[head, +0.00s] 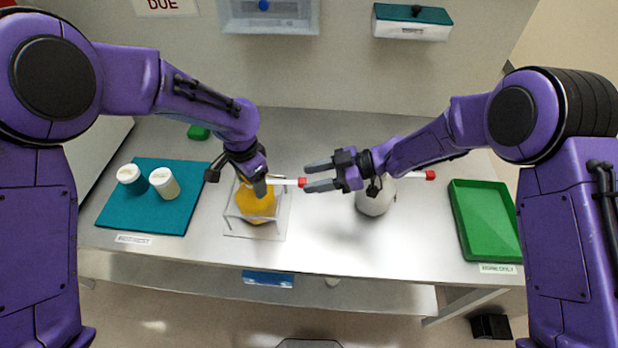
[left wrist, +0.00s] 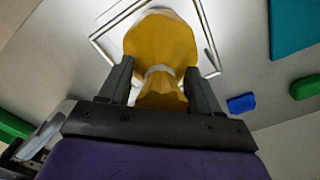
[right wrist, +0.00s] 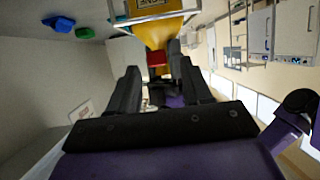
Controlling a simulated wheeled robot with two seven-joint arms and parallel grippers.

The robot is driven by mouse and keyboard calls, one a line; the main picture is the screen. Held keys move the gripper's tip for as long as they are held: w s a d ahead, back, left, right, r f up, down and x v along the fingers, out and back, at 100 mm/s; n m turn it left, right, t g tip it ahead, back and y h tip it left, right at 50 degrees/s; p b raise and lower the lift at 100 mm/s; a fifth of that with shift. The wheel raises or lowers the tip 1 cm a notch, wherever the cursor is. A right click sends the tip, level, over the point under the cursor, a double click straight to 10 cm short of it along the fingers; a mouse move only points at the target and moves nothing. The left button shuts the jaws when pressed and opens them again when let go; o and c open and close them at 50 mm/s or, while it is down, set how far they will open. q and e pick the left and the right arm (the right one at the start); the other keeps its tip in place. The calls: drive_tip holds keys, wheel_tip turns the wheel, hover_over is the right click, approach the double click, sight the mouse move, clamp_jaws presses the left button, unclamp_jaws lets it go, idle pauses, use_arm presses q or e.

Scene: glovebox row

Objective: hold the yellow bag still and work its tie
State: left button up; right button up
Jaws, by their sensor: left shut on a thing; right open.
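The yellow bag (head: 257,203) stands in a thin-railed stand (head: 236,222) on the table. It fills the top of the left wrist view (left wrist: 160,45), with a white tie band (left wrist: 160,70) around its neck. My left gripper (head: 257,181) is shut on the bag's neck, seen between the fingers in the left wrist view. The white tie tail (head: 285,182) points right and ends in a red tab (head: 302,182). My right gripper (head: 308,178) is open, its fingertips at the red tab. In the right wrist view the tab (right wrist: 157,58) shows between the fingertips, ungripped.
A white bag (head: 376,200) with a red-ended tie (head: 430,175) stands under my right forearm. A teal mat (head: 146,215) with two jars lies left; a green tray (head: 486,222) lies right. A green object (head: 198,131) lies at the back. The table's front middle is clear.

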use_arm(q)
drive_tip(key=shift+s+f, duration=0.25)
drive_tip(key=shift+f, duration=0.1)
use_arm(e)
drive_tip(key=v, duration=1)
drive_tip(key=shift+s+d, duration=0.1)
